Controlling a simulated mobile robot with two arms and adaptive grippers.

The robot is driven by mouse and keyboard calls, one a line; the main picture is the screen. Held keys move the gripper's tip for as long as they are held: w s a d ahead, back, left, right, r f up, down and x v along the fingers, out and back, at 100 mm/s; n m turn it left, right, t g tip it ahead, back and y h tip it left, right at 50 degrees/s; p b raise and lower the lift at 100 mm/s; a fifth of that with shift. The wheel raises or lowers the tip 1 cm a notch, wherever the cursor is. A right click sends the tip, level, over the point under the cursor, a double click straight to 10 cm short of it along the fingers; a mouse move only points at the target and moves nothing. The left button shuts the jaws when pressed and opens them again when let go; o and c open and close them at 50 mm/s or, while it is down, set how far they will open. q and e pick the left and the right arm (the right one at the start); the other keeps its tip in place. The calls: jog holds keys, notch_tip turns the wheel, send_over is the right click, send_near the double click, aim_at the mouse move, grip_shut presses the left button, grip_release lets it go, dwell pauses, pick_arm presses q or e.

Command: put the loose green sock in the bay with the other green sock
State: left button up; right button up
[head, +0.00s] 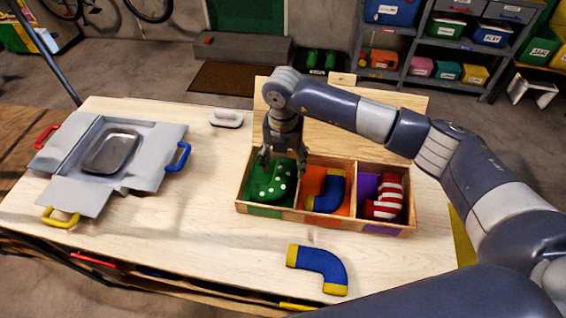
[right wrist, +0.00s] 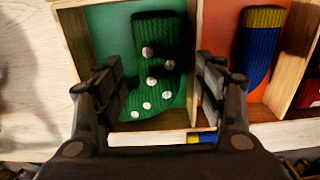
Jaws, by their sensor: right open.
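A wooden box (head: 328,222) on the table has three bays. The left, green bay holds a green sock with white dots (head: 272,187), which also shows in the right wrist view (right wrist: 156,85). I cannot tell whether a second green sock lies under it. No green sock lies loose on the table. My right gripper (head: 283,160) points down over the green bay. Its fingers are open on either side of the sock in the right wrist view and hold nothing that I can see. My left gripper is not in view.
The middle, orange bay holds a blue sock (head: 327,192); the right, purple bay holds a red-and-white striped sock (head: 386,199). Another blue sock (head: 319,267) lies in front of the box. A grey open container with a metal tray (head: 110,153) stands left.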

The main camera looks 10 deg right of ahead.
aim_at(283, 173)
notch_tip(283, 173, up, 12)
jog(key=b, duration=0.3)
jog(key=shift+f, duration=0.2)
jog(key=shift+a+f, duration=0.1)
dwell(0.6)
